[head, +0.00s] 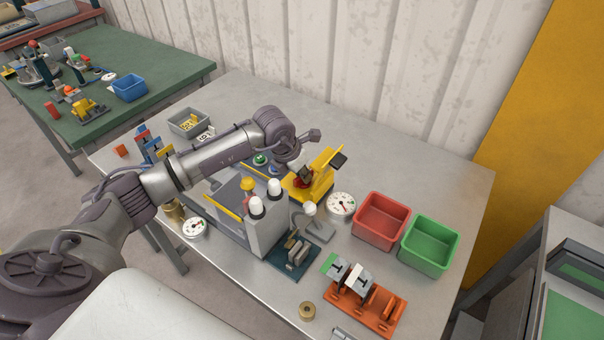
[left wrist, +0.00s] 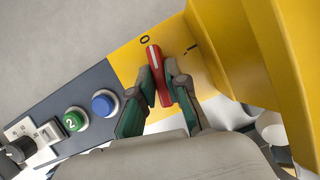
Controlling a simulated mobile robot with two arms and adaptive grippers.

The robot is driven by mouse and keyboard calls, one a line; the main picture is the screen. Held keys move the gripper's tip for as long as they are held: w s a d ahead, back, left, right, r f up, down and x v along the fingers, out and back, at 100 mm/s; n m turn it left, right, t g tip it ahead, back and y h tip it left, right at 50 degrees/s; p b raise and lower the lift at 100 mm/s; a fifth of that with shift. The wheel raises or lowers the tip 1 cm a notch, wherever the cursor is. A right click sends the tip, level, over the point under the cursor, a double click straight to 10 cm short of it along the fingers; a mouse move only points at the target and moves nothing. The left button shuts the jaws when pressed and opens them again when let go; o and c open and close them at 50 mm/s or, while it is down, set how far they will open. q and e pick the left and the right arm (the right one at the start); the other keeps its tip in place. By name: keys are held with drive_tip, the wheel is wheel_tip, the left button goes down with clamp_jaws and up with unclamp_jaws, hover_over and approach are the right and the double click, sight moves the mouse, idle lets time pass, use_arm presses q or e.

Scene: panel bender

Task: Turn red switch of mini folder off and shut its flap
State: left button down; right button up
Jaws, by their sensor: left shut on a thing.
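I cannot tell whether this plate is the flap. The red switch (left wrist: 155,68) sits on a yellow panel in the left wrist view, its white-lined end close to the "0" mark (left wrist: 145,40); a second mark is to its right. My left gripper (left wrist: 160,92) is shut on the red switch, a green-padded finger on each side. In the head view the left gripper (head: 291,160) reaches down at the folder. My right gripper is not in view.
Green (left wrist: 74,121) and blue (left wrist: 103,104) buttons are on the dark panel beside the switch. A grey machine with white-capped posts (head: 266,232) stands in front of the folder. A dial gauge (head: 341,205), red bin (head: 381,221) and green bin (head: 430,246) stand to the right.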

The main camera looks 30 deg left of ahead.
use_arm(q)
drive_tip(key=shift+n+y+b, duration=0.35)
drive_tip(key=shift+n+y, duration=0.15)
drive_tip(key=shift+n, duration=0.6)
drive_tip(key=c, duration=1.2)
unclamp_jaws()
drive_tip(key=shift+o, duration=0.2)
drive_tip(key=v, duration=1.2)
